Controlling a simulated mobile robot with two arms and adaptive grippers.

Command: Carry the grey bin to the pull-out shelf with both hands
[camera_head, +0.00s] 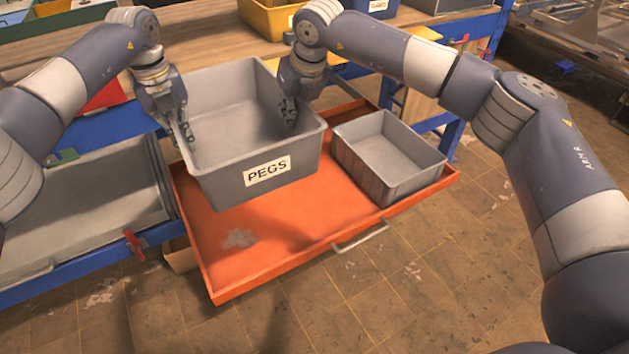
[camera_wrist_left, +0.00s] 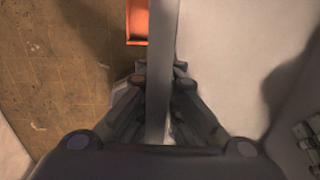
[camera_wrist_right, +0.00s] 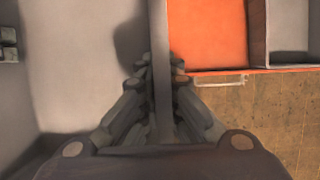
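The grey bin (camera_head: 222,178) with a PEGS label is over the orange pull-out shelf (camera_head: 240,274) in the head view. Its underside is hidden, so I cannot tell whether it touches the shelf. My left gripper (camera_head: 184,138) is shut on the bin's left wall, and the left wrist view shows that wall (camera_wrist_left: 161,60) between the fingers (camera_wrist_left: 158,80). My right gripper (camera_head: 290,112) is shut on the right wall; the right wrist view shows that wall (camera_wrist_right: 160,45) between the fingers (camera_wrist_right: 162,75). The bin looks empty and roughly level.
A smaller empty grey bin (camera_head: 398,185) sits on the shelf's right part, close to the held bin. The shelf's front has a metal handle (camera_head: 360,237). A wooden workbench (camera_head: 210,45) with a yellow bin (camera_head: 268,18) is behind. A grey tray (camera_head: 85,205) stands at left.

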